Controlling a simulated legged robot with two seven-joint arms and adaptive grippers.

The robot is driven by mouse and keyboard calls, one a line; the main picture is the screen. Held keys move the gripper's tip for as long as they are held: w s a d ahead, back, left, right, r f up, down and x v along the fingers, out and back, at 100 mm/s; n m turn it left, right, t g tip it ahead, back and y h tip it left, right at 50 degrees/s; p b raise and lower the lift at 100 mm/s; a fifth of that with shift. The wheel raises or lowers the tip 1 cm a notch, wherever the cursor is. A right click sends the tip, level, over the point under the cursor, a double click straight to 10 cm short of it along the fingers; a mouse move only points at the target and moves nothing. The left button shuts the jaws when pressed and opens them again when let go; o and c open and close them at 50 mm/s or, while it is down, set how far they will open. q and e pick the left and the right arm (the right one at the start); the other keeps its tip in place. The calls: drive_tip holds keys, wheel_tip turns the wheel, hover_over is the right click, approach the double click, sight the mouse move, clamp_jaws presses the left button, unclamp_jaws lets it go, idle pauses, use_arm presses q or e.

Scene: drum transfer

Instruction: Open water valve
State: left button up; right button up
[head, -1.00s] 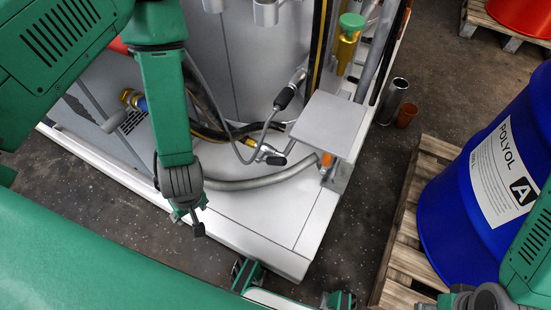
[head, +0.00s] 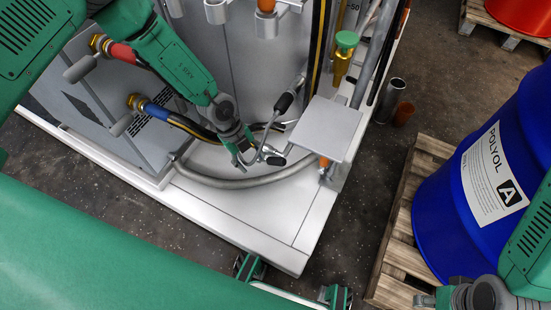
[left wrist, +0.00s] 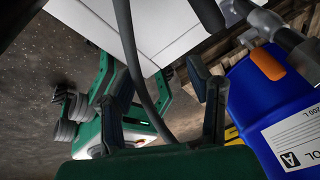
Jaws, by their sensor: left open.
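No valve in view is legibly marked as water. A blue-banded hose fitting with brass collar (head: 136,102) and grey lever (head: 122,124) is on the cabinet's left side, below a red-banded one (head: 122,52). My left gripper (head: 247,155) is low by the cabinet front, to the right of both fittings, beside a thin grey hose (head: 268,132) and dark-grip levers (head: 284,102). In the left wrist view its fingers (left wrist: 160,95) are apart, with a dark hose (left wrist: 140,75) passing between or behind them; contact is unclear. My right arm shows at the lower right, its gripper mostly cut off.
A blue drum (head: 440,220) stands on a wooden pallet (head: 400,257) at the right. A flat grey plate (head: 325,127) and green-topped brass valve (head: 346,42) are right of my left gripper. A thick grey hose (head: 225,182) curves over the white base (head: 215,212).

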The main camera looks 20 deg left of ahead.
sight(273, 159)
use_arm(q)
drive_tip(key=w+r+n+t, duration=0.2)
drive_tip(key=w+n, duration=0.4)
drive_tip(key=shift+h, duration=0.4)
drive_tip(key=b+x, duration=0.1)
drive_tip(key=x, duration=0.3)
drive_tip(key=b+x, duration=0.2)
drive_tip(key=x, duration=0.3)
drive_tip(key=b+x, duration=0.2)
drive_tip(key=x, duration=0.2)
drive_tip(key=shift+s+a+f, duration=0.15)
drive_tip(key=shift+s+f, duration=0.05)
drive_tip(key=shift+f, duration=0.3)
clamp_jaws()
